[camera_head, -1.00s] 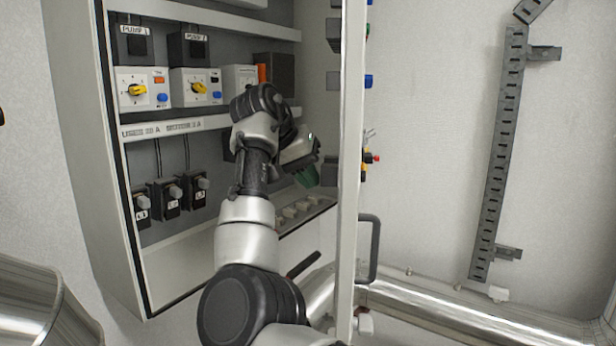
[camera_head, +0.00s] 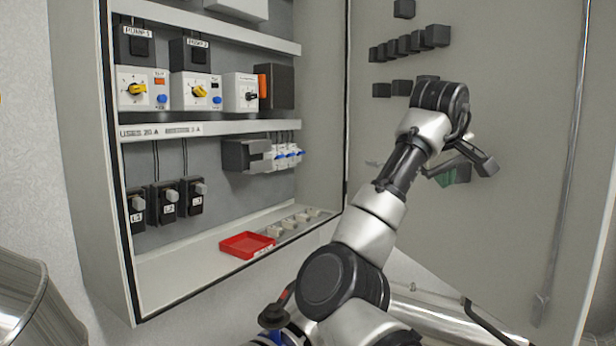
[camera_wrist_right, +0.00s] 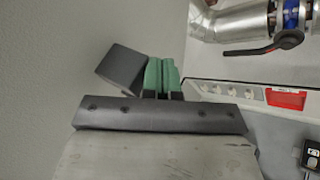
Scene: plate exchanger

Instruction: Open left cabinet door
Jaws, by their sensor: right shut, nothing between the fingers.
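The grey cabinet (camera_head: 120,200) is open on the left of the head view. Its door (camera_head: 510,190) stands wide open on the right, hinged beside the cabinet's right wall, with its inner face toward me. My right arm reaches in front of this face. My right gripper (camera_head: 447,177) has green fingertips and is shut and empty near the door's inner face; I cannot tell whether it touches. In the wrist view its green fingers (camera_wrist_right: 161,75) are together, with a dark block beside them. My left gripper is not in view.
Inside the cabinet are switches, fuses and a red tray (camera_head: 247,245) on the bottom ledge; the tray also shows in the wrist view (camera_wrist_right: 286,98). Several black blocks (camera_head: 408,46) are fixed to the door's inner face. Silver pipes (camera_head: 430,312) run below.

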